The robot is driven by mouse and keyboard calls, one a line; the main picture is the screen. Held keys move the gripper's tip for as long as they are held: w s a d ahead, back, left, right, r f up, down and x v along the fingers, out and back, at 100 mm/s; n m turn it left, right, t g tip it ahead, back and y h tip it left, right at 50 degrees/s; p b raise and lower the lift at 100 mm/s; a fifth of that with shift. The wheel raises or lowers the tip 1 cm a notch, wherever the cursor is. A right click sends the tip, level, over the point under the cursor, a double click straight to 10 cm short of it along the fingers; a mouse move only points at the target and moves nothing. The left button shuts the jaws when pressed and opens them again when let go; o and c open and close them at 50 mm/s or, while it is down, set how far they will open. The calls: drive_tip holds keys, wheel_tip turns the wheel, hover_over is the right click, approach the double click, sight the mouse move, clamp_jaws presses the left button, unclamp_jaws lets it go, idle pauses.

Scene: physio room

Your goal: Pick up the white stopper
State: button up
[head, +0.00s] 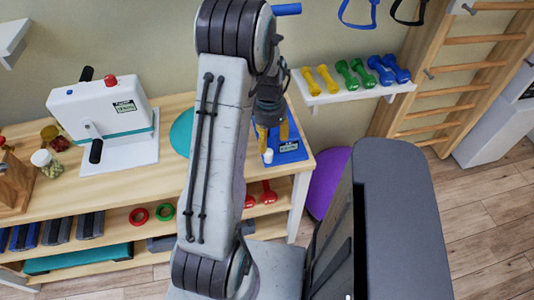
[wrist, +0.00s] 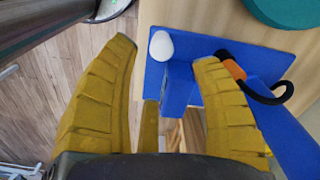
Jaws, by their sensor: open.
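The white stopper (wrist: 161,45) is a small rounded white piece near the top centre of the wrist view. It is at the left end of a flat blue board (wrist: 268,58) on the wooden table. The stopper also shows small in the head view (head: 268,156), just below my gripper (head: 273,132). In the wrist view my gripper (wrist: 165,56) has its yellow fingers spread wide. The stopper appears beyond the gap between the fingertips, apart from both. The gripper is empty. My arm hides part of the table in the head view.
A blue block (wrist: 178,90) and a black cord with an orange part (wrist: 234,70) are close to the fingers. A teal disc (head: 181,132) lies left of the board. A shelf of dumbbells (head: 352,94) is on the wall behind. The table's right edge is close.

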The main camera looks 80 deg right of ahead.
sight(268, 152)
drive_tip(key=shift+f, duration=0.85)
drive_tip(key=shift+w+f+p, duration=0.1)
drive_tip(key=shift+f+p, duration=0.7)
drive_tip(key=shift+f, duration=2.05)
drive_tip(key=shift+c, duration=0.2)
drive_tip(key=c, duration=1)
